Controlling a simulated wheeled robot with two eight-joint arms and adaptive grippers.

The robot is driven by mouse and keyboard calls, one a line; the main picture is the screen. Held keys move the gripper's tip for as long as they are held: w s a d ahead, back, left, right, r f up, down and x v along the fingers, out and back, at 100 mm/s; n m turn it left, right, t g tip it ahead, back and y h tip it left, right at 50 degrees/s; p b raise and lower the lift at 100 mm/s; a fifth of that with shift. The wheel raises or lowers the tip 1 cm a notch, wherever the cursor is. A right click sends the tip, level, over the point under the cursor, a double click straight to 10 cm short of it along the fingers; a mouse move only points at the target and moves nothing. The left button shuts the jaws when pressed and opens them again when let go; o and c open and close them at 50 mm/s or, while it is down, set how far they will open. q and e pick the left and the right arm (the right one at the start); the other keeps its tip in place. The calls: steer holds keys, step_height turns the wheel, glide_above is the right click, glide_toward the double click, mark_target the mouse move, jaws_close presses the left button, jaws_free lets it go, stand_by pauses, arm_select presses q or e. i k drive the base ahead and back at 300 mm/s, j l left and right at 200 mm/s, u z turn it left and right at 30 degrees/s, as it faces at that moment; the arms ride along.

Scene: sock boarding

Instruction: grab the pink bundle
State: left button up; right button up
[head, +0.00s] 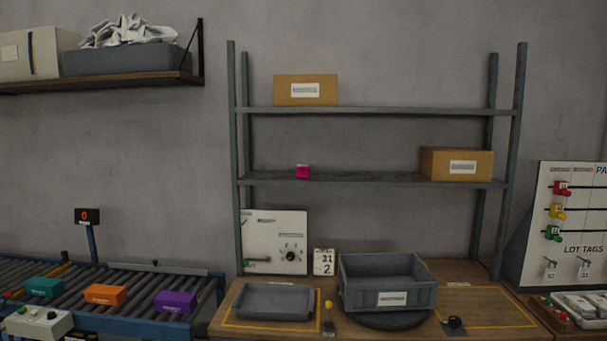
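Another cardboard box (306,90) is on the upper shelf above the bundle. Below, the wooden table holds a grey bin (387,295), a shallow grey tray (275,303) and a white dial panel (275,242). A roller conveyor (190,277) with coloured packs is at left.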

mark_target(304, 172)
steer(key=i+l, duration=0.15)
steer(key=i, duration=1)
